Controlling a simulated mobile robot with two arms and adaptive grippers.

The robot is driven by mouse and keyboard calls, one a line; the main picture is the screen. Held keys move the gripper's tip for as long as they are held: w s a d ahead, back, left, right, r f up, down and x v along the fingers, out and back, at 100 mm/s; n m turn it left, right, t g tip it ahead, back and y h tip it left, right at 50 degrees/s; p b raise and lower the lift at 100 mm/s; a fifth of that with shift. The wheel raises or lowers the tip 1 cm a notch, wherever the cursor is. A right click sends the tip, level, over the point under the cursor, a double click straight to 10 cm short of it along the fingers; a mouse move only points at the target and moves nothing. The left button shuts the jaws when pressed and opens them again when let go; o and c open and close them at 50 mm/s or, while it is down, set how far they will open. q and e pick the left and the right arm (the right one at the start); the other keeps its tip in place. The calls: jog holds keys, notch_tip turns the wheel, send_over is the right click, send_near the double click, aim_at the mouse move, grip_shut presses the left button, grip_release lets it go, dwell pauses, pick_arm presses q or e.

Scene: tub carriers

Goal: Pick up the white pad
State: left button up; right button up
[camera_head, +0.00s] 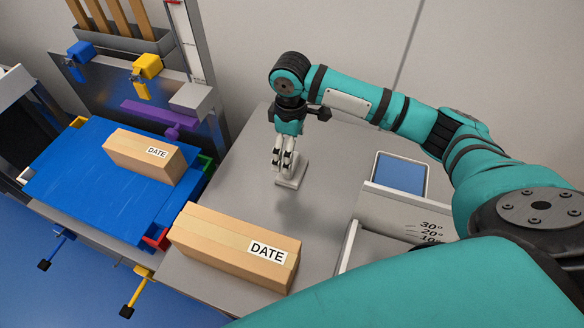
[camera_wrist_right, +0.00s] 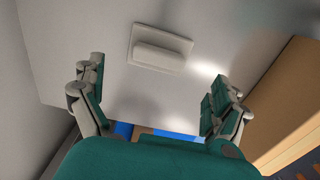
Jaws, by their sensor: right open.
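The white pad (camera_head: 290,178) lies on the grey table, a flat rectangular base with a raised block on top. It also shows in the right wrist view (camera_wrist_right: 160,48), near the top and roughly centred between the fingers. My right gripper (camera_head: 284,160) points down just over the pad in the head view and partly hides it. In the right wrist view my right gripper (camera_wrist_right: 158,75) has its fingers wide apart with nothing between them. I cannot tell the exact gap to the pad. My left gripper is out of view.
A cardboard box labelled DATE (camera_head: 232,247) stands at the table's front. Another box (camera_head: 145,157) rests on a blue platform (camera_head: 75,185) at left. A grey angled fixture (camera_head: 390,215) with a blue panel stands right of the pad. Bare table surrounds the pad.

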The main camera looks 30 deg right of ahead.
jog(key=shift+d+f, duration=0.15)
jog(key=shift+f, duration=3.15)
jog(key=c, duration=1.3)
